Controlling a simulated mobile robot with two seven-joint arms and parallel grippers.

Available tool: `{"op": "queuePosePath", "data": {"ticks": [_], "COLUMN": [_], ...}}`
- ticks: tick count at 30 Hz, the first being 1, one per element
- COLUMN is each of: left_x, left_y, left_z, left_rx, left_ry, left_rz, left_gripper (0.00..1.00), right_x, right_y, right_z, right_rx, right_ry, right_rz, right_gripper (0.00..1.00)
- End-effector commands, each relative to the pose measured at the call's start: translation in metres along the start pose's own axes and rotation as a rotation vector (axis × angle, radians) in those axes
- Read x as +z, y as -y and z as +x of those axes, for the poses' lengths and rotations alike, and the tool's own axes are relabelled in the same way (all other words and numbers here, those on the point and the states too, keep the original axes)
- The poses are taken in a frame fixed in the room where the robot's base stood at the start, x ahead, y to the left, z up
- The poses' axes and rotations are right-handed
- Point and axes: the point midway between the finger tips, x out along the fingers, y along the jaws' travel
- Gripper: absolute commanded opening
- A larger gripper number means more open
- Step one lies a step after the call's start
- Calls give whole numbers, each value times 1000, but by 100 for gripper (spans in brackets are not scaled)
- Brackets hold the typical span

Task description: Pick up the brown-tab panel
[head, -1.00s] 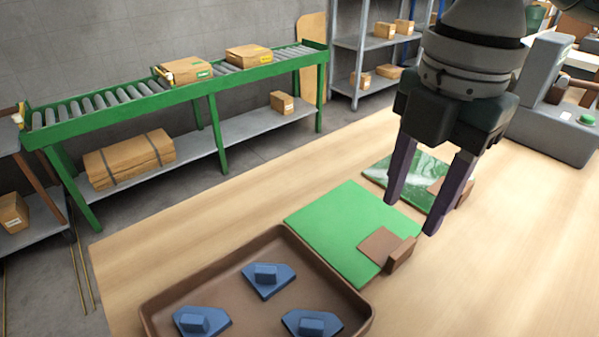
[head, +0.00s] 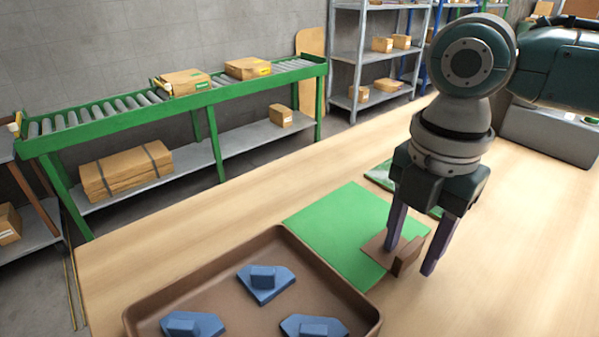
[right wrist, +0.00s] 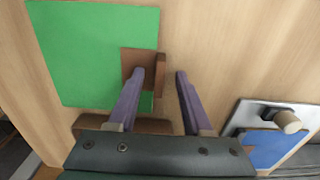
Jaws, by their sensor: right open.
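The plain green panel (head: 340,225) lies flat on the wooden table, with a brown patch and upright brown tab (head: 409,256) at its right corner. It also shows in the right wrist view (right wrist: 95,50), with its tab (right wrist: 160,72). My right gripper (head: 408,262) points down over this corner, open and empty. In the right wrist view its fingertips (right wrist: 159,74) appear on either side of the upright tab, with gaps visible. Their exact height beside it is hard to tell. My left gripper is not in view.
A brown tray (head: 340,280) with blue tabbed pieces (head: 265,283) stands in front of the panel. A marbled green panel (head: 380,174) lies behind, mostly hidden by my gripper. A pale plate with a knob (right wrist: 287,122) shows at lower right. Table right of the tab is clear.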

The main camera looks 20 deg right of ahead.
Motion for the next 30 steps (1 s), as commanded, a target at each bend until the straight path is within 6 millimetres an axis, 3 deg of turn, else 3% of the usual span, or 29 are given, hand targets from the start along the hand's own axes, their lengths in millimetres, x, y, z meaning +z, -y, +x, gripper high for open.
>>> {"op": "queuePosePath", "data": {"ticks": [5, 18, 30], "left_x": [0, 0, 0], "left_y": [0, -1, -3], "left_z": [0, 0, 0], "left_rx": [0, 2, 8], "left_ry": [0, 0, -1], "left_rz": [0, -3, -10], "left_gripper": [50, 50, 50], "right_x": [0, 0, 0], "right_y": [0, 0, 0], "right_z": [0, -1, -1], "right_rx": [0, 0, 1], "right_ry": [0, 0, 0], "right_rz": [0, 0, 0], "right_gripper": [49, 0, 0]}}
